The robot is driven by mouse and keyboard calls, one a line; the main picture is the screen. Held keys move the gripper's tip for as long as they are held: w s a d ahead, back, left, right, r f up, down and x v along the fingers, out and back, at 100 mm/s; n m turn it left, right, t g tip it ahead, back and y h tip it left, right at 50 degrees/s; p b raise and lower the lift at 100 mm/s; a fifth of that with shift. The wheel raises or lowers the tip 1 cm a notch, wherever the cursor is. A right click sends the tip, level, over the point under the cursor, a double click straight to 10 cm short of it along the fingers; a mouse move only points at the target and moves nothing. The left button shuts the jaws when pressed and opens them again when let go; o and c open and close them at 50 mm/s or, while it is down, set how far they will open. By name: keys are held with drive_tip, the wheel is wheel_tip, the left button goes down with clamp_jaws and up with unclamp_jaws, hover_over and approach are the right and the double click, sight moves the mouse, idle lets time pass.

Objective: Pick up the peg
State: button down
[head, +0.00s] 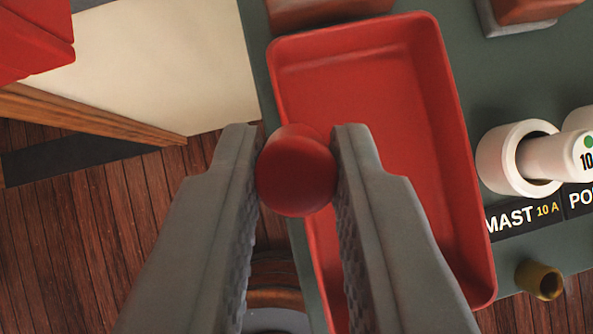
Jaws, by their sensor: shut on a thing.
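The peg (296,172) shows as a red, round-ended piece between my fingertips. My gripper (296,170) is shut on it, one grey finger on each side. From this angle the peg's round end faces the camera and the rest of its length is hidden. The peg appears over the left edge of a red tray (455,130). I cannot tell whether it touches the tray.
The tray lies on a dark green panel (460,60). To the right are a white socket (493,160) holding a white cylinder (555,157), a "MAST 10 A" label (520,216) and a small brass tube (541,281). A wooden floor (90,230) lies below left.

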drive_tip(key=s+d+r+g, duration=0.1)
drive_tip(key=s+r+g, duration=0.1)
drive_tip(key=s, duration=0.9)
drive_tip(key=shift+g, duration=0.7)
drive_tip(key=shift+w, duration=0.15)
